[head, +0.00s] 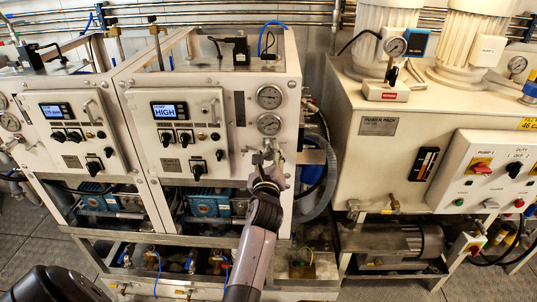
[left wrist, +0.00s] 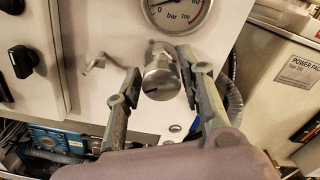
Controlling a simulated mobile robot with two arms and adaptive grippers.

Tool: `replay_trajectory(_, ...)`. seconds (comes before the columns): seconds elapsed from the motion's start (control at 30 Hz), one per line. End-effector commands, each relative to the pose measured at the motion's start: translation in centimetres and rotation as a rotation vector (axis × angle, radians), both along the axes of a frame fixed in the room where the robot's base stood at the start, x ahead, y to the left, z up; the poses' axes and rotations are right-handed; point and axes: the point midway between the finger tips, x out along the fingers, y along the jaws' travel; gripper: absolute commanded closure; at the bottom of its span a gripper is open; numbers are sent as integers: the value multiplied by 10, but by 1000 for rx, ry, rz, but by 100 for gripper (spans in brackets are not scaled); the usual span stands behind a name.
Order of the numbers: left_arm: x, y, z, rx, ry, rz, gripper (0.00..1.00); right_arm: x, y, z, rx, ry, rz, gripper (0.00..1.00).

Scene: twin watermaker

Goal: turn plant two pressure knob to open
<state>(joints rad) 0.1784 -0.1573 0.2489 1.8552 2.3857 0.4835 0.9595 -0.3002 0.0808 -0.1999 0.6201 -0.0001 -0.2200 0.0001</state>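The pressure knob (left wrist: 160,78) is a silver, round metal knob with a dark slot mark, on the white panel below a bar gauge (left wrist: 178,12) in the left wrist view. In the head view it sits on the right one of two white watermaker cabinets (head: 230,80), mostly hidden by my gripper. My left gripper (head: 268,158) is at the panel there. In the left wrist view, its fingers (left wrist: 160,66) are open, one on each side of the knob. A gap shows at the left finger; the right finger is very close, and I cannot tell whether it touches. My right gripper is not in view.
A small bent metal lever (left wrist: 97,63) sticks out left of the knob. Two round gauges (head: 269,97) are above it. Grey hose (head: 325,175) runs along the cabinet's right side. A power pack (head: 390,150) stands farther right. The display (head: 169,110) reads HIGH.

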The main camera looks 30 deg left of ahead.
Motion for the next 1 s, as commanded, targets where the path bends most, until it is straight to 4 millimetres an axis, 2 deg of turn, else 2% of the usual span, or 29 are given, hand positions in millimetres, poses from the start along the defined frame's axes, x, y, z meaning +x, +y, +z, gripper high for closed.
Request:
replay_trajectory(0.17, 0, 0, 2, 3, -4, -1, 51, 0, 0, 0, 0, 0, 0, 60)
replay_trajectory(0.43, 0, 0, 5, 4, -7, 0, 51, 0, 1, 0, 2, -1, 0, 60)
replay_trajectory(0.53, 1, 1, 12, 7, -11, 0, 51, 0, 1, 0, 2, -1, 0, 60)
replay_trajectory(0.9, 1, 0, 79, 5, -12, -1, 51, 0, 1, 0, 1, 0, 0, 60)
replay_trajectory(1.0, 1, 0, 92, 4, -11, 0, 51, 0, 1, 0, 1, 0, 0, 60)
